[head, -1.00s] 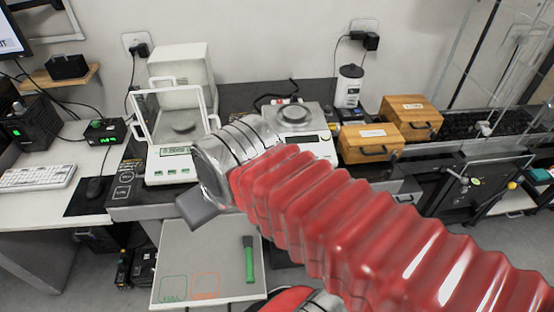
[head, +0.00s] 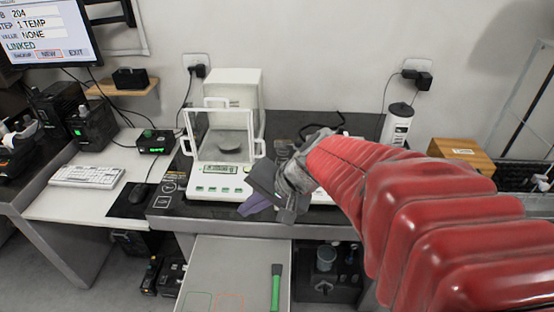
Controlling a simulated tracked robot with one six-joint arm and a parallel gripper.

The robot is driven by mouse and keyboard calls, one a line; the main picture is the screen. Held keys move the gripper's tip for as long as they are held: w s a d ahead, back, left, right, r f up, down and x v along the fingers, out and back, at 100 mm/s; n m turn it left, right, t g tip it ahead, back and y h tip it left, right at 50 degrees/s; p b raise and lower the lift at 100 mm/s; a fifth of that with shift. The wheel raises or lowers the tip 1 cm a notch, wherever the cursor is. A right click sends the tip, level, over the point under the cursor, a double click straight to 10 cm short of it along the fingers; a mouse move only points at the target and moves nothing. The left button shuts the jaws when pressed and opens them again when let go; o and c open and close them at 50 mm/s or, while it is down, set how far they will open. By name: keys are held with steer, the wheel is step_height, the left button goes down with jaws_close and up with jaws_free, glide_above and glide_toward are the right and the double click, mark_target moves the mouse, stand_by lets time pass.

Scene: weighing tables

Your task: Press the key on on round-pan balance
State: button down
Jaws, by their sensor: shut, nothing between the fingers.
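A white balance (head: 216,195) with a glass draft shield stands on the dark bench, with a round grey pan (head: 229,143) inside. Its front panel has a lit display (head: 220,169) and a row of green-marked keys (head: 213,190). A second, lower white balance (head: 322,197) stands to its right, mostly hidden behind my gripper and arm; its pan and keys cannot be seen. My gripper (head: 259,197) is shut and empty, just right of the shielded balance's front panel and in front of the second balance. I cannot tell whether it touches either.
A white canister (head: 397,125) and a wooden box (head: 462,153) stand at right.

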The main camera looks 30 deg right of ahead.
steer(key=w+d+f+m+t, duration=0.1)
steer(key=w+d+m+t, duration=0.1)
steer(key=d+m, duration=0.3)
steer(key=w+d+f+m+t, duration=0.1)
steer(key=w+d+m, duration=0.15)
steer(key=d, duration=0.45)
steer(key=m+t+h, duration=0.2)
steer(key=m+h, duration=0.3)
steer(key=m, duration=0.2)
glide_above(319, 192)
steer(key=s+a, duration=0.2)
steer(key=s, duration=0.2)
steer(key=f, duration=0.4)
steer(key=shift+s, duration=0.2)
steer(key=shift+f, duration=0.1)
steer(key=shift+w+d+f, duration=0.25)
steer(key=shift+w+f, duration=0.1)
steer(key=shift+f, duration=1)
steer(key=shift+w+d+f, duration=0.25)
steer(key=shift+w+f, duration=0.1)
steer(key=shift+f, duration=1.05)
steer(key=shift+w+d+f, duration=0.25)
steer(key=shift+w+f, duration=0.1)
steer(key=shift+f, duration=1)
steer(key=shift+f, duration=0.15)
steer(key=shift+f, duration=0.2)
